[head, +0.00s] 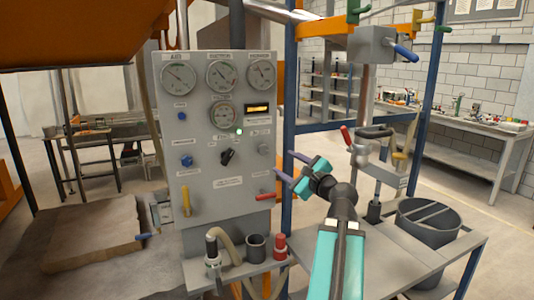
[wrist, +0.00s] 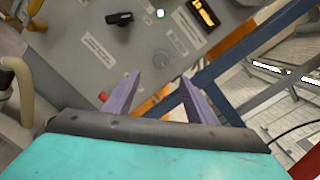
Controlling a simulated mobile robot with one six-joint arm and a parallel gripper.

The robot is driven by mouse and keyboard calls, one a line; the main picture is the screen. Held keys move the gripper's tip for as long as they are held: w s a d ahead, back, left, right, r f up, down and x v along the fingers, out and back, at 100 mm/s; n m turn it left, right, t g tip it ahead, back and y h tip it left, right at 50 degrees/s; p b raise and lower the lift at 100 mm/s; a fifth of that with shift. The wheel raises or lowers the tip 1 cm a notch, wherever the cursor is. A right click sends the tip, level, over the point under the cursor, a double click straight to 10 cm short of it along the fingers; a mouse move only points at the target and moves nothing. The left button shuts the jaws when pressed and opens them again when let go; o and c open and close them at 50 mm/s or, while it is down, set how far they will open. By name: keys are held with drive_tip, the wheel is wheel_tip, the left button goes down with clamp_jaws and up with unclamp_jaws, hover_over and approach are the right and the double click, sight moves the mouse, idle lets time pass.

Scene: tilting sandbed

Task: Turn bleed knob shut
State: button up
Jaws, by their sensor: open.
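The grey control panel (head: 225,185) carries several knobs, and their labels are too small to read, so I cannot tell for sure which is the bleed knob. A blue knob (head: 186,160) is further left. My gripper (head: 283,165) is open and empty, right of the panel. Its two purple fingers (wrist: 160,79) are apart, with nothing between them.
A red-handled lever (head: 265,196) and a yellow lever (head: 186,201) stick out low on the panel. A blue post (head: 289,100) stands close to the panel's right. Gauges (head: 222,75) fill the panel's top.

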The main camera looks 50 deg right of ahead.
sight(265, 151)
drive_tip(key=shift+w+d, duration=0.1)
drive_tip(key=shift+p+x, duration=2.3)
drive_tip(key=shift+x, duration=4.45)
drive_tip(key=shift+f, duration=0.1)
drive_tip(key=shift+c, duration=0.4)
drive_tip(key=c, duration=1)
